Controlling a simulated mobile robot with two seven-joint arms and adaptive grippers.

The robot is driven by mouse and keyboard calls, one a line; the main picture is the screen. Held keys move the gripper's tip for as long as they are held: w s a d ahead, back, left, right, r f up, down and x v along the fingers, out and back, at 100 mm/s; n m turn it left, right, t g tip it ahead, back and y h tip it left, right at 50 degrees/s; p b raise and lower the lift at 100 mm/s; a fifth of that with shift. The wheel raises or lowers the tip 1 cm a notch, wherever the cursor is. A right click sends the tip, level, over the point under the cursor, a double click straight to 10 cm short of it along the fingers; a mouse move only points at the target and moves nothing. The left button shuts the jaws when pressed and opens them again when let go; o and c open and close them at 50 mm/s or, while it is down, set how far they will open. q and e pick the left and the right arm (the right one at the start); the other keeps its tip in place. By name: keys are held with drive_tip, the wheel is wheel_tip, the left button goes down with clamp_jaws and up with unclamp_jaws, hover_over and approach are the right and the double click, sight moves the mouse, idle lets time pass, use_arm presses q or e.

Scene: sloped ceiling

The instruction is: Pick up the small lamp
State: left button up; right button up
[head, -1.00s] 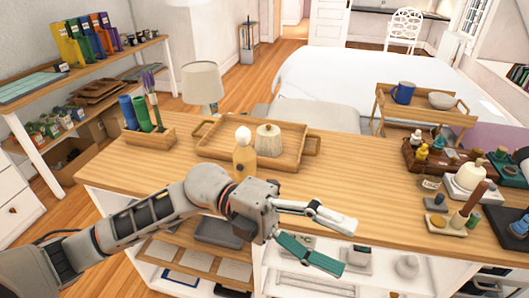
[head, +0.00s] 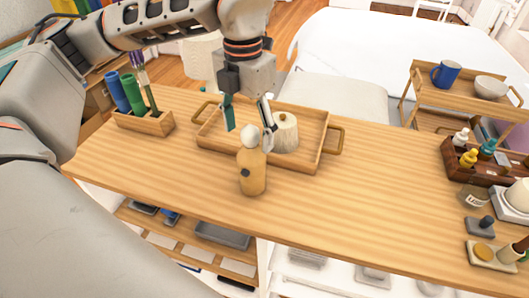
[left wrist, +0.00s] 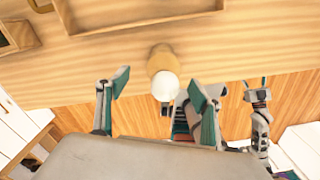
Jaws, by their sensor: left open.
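The small lamp (head: 252,172) stands upright on the wooden counter, with a tan wooden body, a dark knob and a white globe on top. In the left wrist view the lamp (left wrist: 160,62) shows with its globe toward me, between the fingers. My left gripper (head: 248,128) is open and points down. Its teal finger is left of the globe and its pale finger right of it; neither clearly touches the lamp. What looks like my right gripper (left wrist: 257,92) shows small at the right of the left wrist view; its jaw state is unclear.
A wooden tray (head: 312,165) with a cream lidded jar (head: 285,135) lies right behind the lamp. A wooden holder (head: 146,121) with rolls and brushes stands left. A dark wooden box (head: 480,176) with small bottles stands right. The counter between is clear.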

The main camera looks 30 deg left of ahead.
sight(250, 156)
use_arm(q)
drive_tip(key=shift+w+f, duration=0.2)
drive_tip(key=shift+w, duration=0.1)
drive_tip(key=shift+s+f, duration=0.3)
drive_tip(key=shift+f, duration=0.25)
drive_tip(key=shift+s+f, duration=0.25)
drive_tip(key=shift+f, duration=0.3)
drive_tip(key=f, duration=0.4)
drive_tip(key=shift+s+d+f, duration=0.1)
drive_tip(key=shift+d+f, duration=0.05)
drive_tip(key=shift+d, duration=0.2)
drive_tip(key=shift+f, duration=0.35)
drive_tip(key=c, duration=1.5)
